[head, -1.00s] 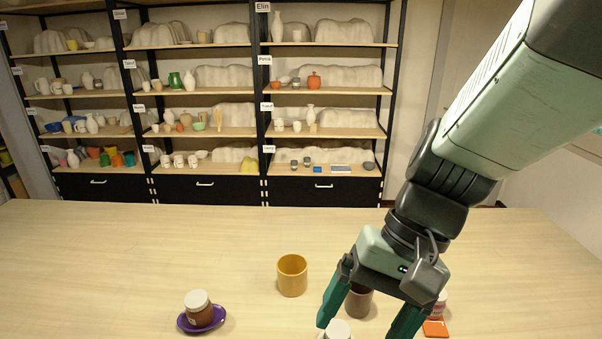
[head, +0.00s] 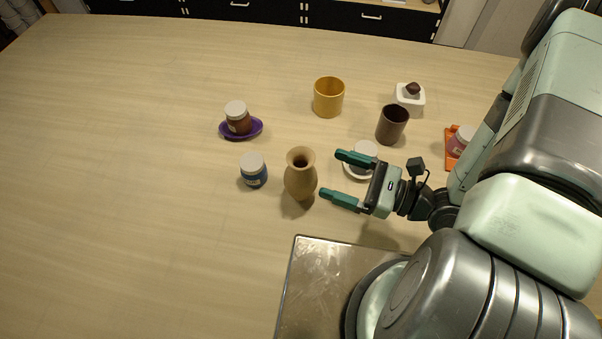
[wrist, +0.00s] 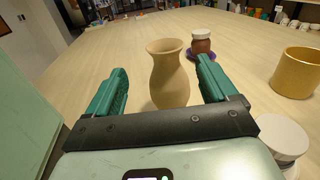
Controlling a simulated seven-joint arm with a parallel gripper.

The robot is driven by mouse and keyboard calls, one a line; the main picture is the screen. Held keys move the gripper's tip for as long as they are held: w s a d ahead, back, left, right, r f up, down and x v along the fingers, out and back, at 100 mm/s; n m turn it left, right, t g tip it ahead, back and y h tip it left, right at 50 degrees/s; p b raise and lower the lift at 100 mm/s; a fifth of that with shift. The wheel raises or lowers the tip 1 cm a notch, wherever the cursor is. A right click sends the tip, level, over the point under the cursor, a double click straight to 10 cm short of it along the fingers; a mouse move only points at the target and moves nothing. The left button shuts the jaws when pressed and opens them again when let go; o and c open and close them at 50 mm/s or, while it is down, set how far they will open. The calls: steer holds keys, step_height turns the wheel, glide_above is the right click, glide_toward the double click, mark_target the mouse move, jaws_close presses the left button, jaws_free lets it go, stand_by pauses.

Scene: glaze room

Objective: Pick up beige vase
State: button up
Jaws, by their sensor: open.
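The beige vase (head: 300,179) stands upright on the table, left of my gripper in the head view. My gripper (head: 338,176) is open and empty, its green fingers pointing toward the vase. In the head view the fingertips are just right of the vase, and no contact shows. In the wrist view the vase (wrist: 169,75) appears between the two fingers of my gripper (wrist: 165,82), a little beyond them. Its lower end is hidden by the gripper body there.
A blue jar (head: 253,172) stands close left of the vase. A brown jar on a purple dish (head: 257,132), a yellow cup (head: 328,97) and a dark brown cup (head: 391,125) stand farther back. A white-lidded jar (head: 366,150) is beside my upper finger. The left table is clear.

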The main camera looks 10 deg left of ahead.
mark_target(292, 159)
steer(key=shift+m+t, duration=0.4)
steer(key=shift+m, duration=0.2)
steer(key=x, duration=0.3)
steer(key=f+x, duration=0.1)
steer(key=x, duration=0.6)
steer(key=shift+w+a+f, duration=0.25)
steer(key=shift+a+f, duration=0.05)
jaws_close()
